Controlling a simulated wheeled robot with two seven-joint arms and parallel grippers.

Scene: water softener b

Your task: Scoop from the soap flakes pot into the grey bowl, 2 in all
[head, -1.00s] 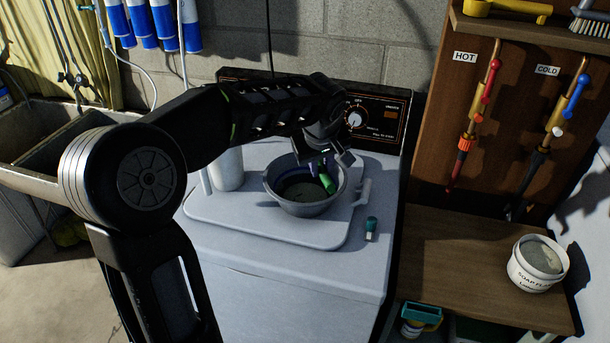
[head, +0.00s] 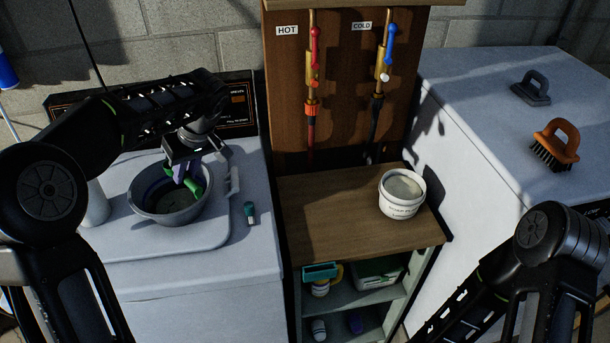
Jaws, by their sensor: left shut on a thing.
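The grey bowl (head: 170,214) stands on a pale tray on the white machine at the left, with a greyish layer visible inside. My left gripper (head: 188,164) is over the bowl's far side, shut on a small tool (head: 193,187) with green and purple parts. The tool points down into the bowl; its lower end and any load are hard to make out. The soap flakes pot (head: 402,196), a white labelled tub, stands open on the wooden shelf top at centre right, with grey flakes inside. My right gripper is out of view.
A small teal-capped item (head: 250,213) lies beside the tray (head: 205,243). Hot and cold taps with hoses (head: 312,110) hang on the wooden board behind the shelf top (head: 320,205). An orange brush (head: 556,145) and a grey one (head: 532,87) lie on the right machine.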

